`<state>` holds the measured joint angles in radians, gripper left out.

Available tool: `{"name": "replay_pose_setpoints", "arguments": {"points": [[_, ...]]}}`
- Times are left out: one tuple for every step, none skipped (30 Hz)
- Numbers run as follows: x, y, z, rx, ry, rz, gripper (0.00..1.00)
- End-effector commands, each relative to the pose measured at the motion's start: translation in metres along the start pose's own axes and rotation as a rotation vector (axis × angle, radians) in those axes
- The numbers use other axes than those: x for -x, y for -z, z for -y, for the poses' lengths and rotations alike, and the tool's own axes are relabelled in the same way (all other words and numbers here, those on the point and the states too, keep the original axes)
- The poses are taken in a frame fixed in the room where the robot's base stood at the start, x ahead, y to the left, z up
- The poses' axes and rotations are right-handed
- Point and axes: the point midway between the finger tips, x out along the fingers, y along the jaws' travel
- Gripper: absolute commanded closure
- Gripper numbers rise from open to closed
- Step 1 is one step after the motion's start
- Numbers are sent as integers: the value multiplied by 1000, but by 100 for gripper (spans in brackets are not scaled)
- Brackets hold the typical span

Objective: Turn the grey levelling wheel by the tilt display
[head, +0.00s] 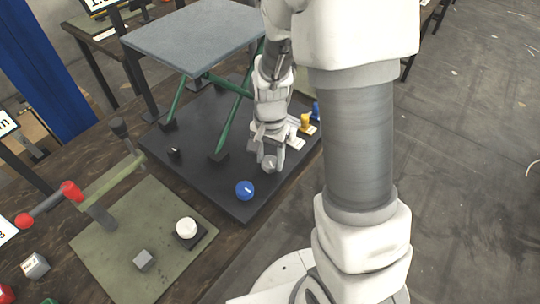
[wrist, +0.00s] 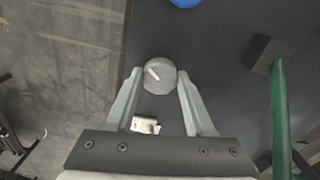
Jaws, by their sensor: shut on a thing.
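The grey levelling wheel (head: 269,164) sits on the black base plate (head: 200,185) near its right front edge. It shows in the wrist view as a round grey knob (wrist: 160,77) with a pale pointer mark slanting to the upper left. My gripper (head: 269,160) reaches down over it. In the wrist view my gripper's fingertips (wrist: 160,76) are on the wheel's left and right sides, shut on it. A small white block (wrist: 145,125) lies between the fingers, behind the wheel; I cannot tell whether it is the tilt display.
A blue knob (head: 245,190) stands close to the wheel. A grey tabletop (head: 195,38) on green legs (head: 229,128) rises over the plate. Yellow (head: 305,122) and blue (head: 316,110) pieces stand behind my gripper.

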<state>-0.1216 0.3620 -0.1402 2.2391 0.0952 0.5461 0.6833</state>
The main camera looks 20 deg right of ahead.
Motion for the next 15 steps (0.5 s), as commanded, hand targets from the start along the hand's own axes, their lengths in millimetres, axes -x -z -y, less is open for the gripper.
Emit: {"name": "replay_pose_setpoints", "arguments": {"points": [[2,0,0,-43,-1,0,100],[2,0,0,-72,-1,0,100],[2,0,0,-109,-1,0,100],[2,0,0,-138,-1,-1,100],[3,0,0,-167,-1,-1,100],[3,0,0,-204,0,0,100],[3,0,0,-232,-1,0,100],[3,0,0,-259,-1,0,100],[3,0,0,-297,-1,0,100],[3,0,0,-324,-1,0,100],[3,0,0,-348,-1,0,100],[3,0,0,-381,-1,-1,100],[3,0,0,-408,0,-1,100],[3,0,0,-430,-1,-1,100],[3,0,0,-460,-1,0,100]]}}
